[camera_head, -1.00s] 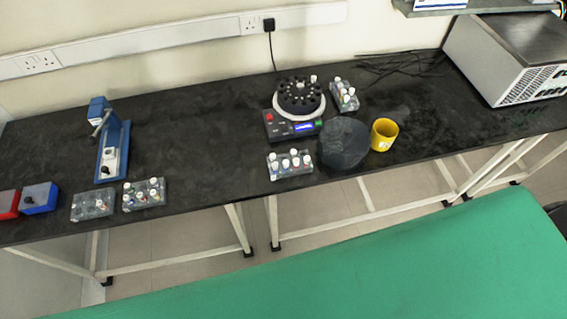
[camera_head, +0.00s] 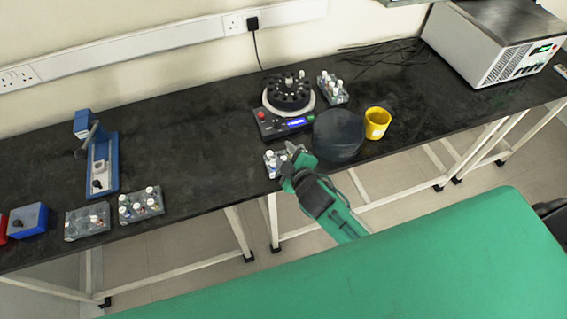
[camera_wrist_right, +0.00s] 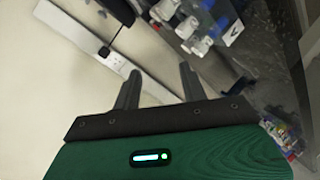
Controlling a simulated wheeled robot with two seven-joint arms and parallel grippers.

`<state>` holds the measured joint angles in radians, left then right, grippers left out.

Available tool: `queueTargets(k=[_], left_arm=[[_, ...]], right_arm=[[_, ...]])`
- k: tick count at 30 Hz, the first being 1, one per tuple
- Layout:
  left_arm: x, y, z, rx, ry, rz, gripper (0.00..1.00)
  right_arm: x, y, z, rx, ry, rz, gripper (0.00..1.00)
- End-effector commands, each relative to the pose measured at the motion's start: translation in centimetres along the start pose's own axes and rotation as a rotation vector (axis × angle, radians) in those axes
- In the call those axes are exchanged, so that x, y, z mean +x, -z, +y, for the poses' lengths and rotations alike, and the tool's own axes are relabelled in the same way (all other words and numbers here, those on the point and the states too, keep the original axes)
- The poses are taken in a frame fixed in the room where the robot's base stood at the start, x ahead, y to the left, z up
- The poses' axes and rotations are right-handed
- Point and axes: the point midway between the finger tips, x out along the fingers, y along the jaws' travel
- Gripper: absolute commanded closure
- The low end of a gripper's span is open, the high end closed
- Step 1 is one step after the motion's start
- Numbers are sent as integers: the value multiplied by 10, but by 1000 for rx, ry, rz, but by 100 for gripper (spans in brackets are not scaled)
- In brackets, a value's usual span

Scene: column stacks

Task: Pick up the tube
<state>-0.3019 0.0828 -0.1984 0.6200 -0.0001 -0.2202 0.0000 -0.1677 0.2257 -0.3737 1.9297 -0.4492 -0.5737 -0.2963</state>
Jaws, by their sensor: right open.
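Several small capped tubes stand in a clear rack (camera_head: 270,170) at the front edge of the black bench. My right gripper (camera_head: 290,160) is over this rack in the head view and covers its right part. In the right wrist view its two fingers (camera_wrist_right: 160,85) are apart with nothing between them. White-capped tubes (camera_wrist_right: 188,28) show beyond the fingers there, toward the top right. Which tube is meant cannot be told. More tubes stand in a rack (camera_head: 332,89) at the back and in two racks (camera_head: 141,206) (camera_head: 87,222) at the left. My left gripper is not in view.
A round black rotor device (camera_head: 288,97) with tubes on top stands behind the front rack. A dark rounded lid (camera_head: 339,135) and a yellow mug (camera_head: 377,122) are to the right. A blue stand (camera_head: 101,165) is at the left. The bench's middle left is clear.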

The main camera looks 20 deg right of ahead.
Motion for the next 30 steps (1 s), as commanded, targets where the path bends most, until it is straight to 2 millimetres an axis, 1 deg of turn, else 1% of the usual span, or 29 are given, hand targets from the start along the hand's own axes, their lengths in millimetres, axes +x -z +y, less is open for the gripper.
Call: queueTargets(k=[1,2,3,5,6,8,9,11,12,14,15,17,18,20,21,23,24,26,27,28,30], left_arm=[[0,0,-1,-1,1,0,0],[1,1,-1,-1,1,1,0],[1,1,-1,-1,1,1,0],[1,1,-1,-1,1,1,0],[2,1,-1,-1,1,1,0],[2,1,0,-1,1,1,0],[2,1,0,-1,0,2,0],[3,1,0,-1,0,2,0],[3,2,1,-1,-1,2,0],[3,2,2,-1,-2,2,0],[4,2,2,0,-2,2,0],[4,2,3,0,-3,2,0],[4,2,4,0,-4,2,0],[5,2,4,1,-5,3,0],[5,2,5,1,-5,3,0],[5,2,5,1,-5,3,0],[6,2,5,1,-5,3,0],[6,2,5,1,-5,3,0],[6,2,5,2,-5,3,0],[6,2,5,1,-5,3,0],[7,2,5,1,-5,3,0]], right_arm=[[8,31,20,-108,-65,104,57],[11,49,30,-178,-104,166,57],[13,76,41,-279,-160,254,57],[12,117,56,-443,-249,393,57],[8,144,63,-559,-310,487,57],[0,181,67,-738,-401,626,57],[-8,204,67,-858,-461,719,57],[-20,233,62,-1043,-548,855,57],[-29,248,55,-1166,-603,944,57],[-41,264,43,-1353,-681,1078,57],[-48,270,33,-1478,-729,1166,57],[-56,273,17,-1669,-792,1298,57],[-60,270,7,-1796,-827,1388,57],[-63,260,-8,-1985,-867,1524,57],[-62,250,-15,-2113,-884,1614,57],[-57,229,-22,-2301,-888,1755,57],[-52,212,-24,2375,859,-1815,57],[-43,185,-20,2230,714,-1714,57],[-36,166,-14,2136,617,-1654,57],[-31,152,-9,2070,548,-1615,57],[-20,121,10,1930,397,-1534,57]])
